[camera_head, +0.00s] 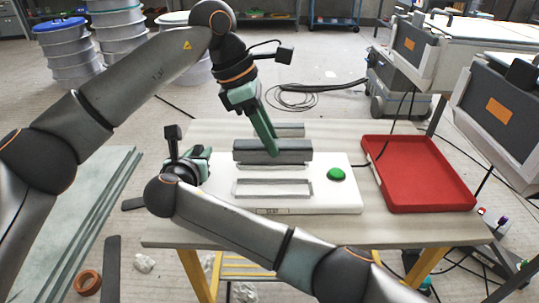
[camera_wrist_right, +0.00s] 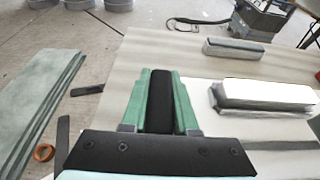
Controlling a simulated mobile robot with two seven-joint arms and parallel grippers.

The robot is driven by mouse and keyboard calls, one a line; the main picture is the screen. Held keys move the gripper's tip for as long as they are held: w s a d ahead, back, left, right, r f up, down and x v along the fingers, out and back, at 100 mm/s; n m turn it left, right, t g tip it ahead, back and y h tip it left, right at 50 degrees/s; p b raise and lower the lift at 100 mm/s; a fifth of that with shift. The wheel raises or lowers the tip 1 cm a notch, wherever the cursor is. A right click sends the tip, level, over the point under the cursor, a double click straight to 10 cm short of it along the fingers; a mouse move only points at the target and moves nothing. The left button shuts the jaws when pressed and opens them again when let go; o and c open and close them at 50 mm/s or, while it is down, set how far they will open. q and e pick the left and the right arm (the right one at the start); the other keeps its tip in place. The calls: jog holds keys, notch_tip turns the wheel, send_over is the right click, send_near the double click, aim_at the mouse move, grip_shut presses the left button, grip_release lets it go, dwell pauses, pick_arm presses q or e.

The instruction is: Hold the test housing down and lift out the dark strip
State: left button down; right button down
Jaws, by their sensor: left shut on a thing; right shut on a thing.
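An empty frame-shaped slot (camera_head: 272,188) and a green button (camera_head: 336,174) are on the plate. A red tray (camera_head: 395,204) stands right. A second grey bar (camera_head: 291,130) lies behind. My right forearm crosses the table's front.

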pick_arm(q)
jog(key=shift+r, duration=0.4)
pick_arm(e)
jog(key=c, duration=0.6)
grip_release()
jog(key=shift+s, duration=0.1)
